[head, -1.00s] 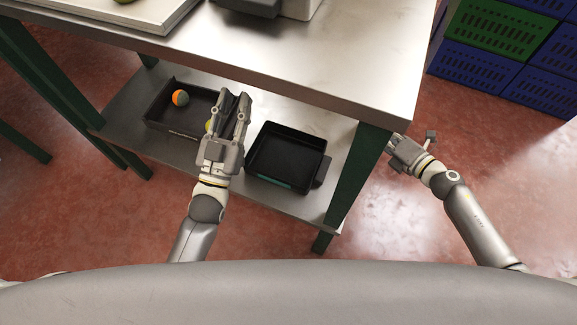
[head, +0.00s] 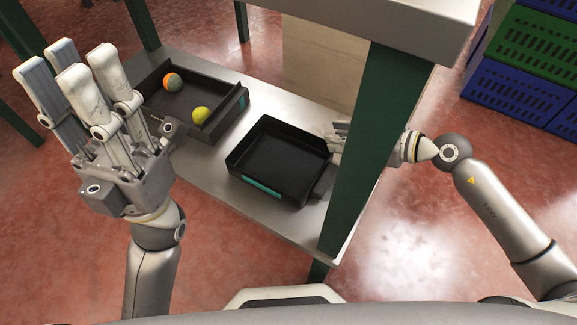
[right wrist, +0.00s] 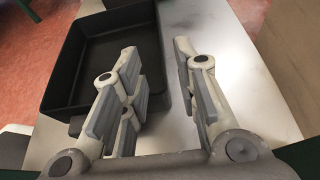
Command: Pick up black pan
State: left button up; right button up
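The black pan (head: 262,184) is a square, shallow, empty tray with a teal strip on its front, flat on the lower shelf. In the right wrist view the pan (right wrist: 62,75) is at upper left. My right gripper (head: 336,135) is at the pan's right side, partly hidden behind the green table leg. In the right wrist view it (right wrist: 157,52) is open and empty, its left fingers overlapping the pan's near right corner; contact cannot be told. My left gripper (head: 67,72) is open and empty, raised at the left, away from the pan.
A dark box (head: 221,126) with an orange-grey ball (head: 173,81) and a yellow ball (head: 201,115) is left of the pan on the metal shelf (head: 205,168). The green leg (head: 367,150) and tabletop (head: 425,22) bound the right side. Crates (head: 510,85) stand far right.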

aim_at(307, 132)
jog(key=b+x, duration=0.2)
jog(key=x, duration=0.6)
jog(key=shift+w, duration=0.1)
grip_shut()
